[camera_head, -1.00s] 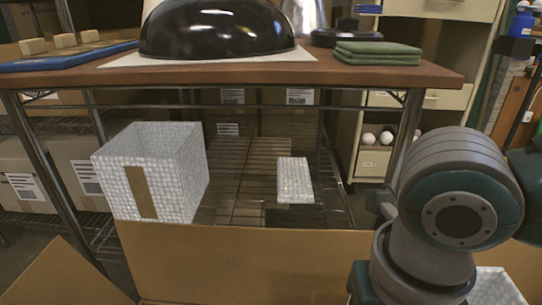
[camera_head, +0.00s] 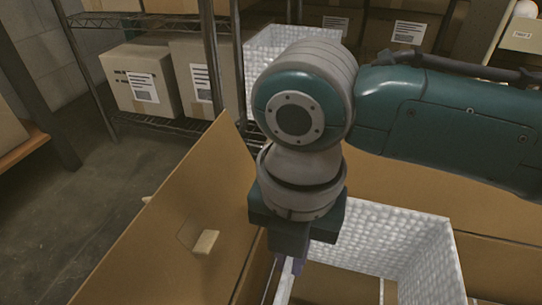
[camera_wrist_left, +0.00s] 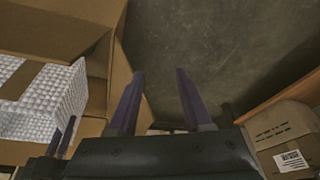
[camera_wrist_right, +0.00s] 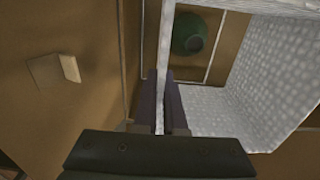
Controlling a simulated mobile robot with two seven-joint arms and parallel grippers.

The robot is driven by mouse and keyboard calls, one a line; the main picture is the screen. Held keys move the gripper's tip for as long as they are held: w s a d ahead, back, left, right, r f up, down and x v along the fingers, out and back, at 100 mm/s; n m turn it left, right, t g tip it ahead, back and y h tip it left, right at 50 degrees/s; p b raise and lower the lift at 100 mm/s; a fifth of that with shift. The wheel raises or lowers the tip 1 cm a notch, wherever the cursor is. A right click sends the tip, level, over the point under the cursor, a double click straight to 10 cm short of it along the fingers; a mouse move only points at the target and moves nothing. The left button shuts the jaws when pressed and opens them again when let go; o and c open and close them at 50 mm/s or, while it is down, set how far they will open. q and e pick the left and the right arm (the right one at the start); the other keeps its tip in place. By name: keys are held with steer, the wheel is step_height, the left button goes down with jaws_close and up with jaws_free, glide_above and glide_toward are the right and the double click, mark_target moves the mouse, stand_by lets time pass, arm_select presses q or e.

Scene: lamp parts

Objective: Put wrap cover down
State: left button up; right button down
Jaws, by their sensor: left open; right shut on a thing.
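The white bubble-textured wrap cover (camera_head: 395,235) is in and over the open cardboard box, below my right arm in the head view. My right gripper (camera_head: 290,266) points down and is shut on one thin wall of the cover. In the right wrist view the fingers (camera_wrist_right: 162,100) pinch that wall (camera_wrist_right: 161,45), and another wall (camera_wrist_right: 265,85) shows to the right. My left gripper (camera_wrist_left: 156,75) is open and empty; it shows only in its own wrist view, with the cover (camera_wrist_left: 35,100) to its left. Whether the cover touches the box floor is hidden.
The cardboard box flap (camera_head: 175,215) spreads out on the left. A green round thing (camera_wrist_right: 190,33) lies inside the box. A second white wrap box (camera_head: 285,48) stands behind my arm. Shelves with cartons (camera_head: 140,82) are at the back; grey floor (camera_head: 85,210) is clear at left.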

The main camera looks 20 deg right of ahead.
step_height(320, 180, down, 19)
steer(key=b, duration=1.3)
steer(key=shift+d, duration=0.15)
steer(key=c, duration=1)
jaws_free()
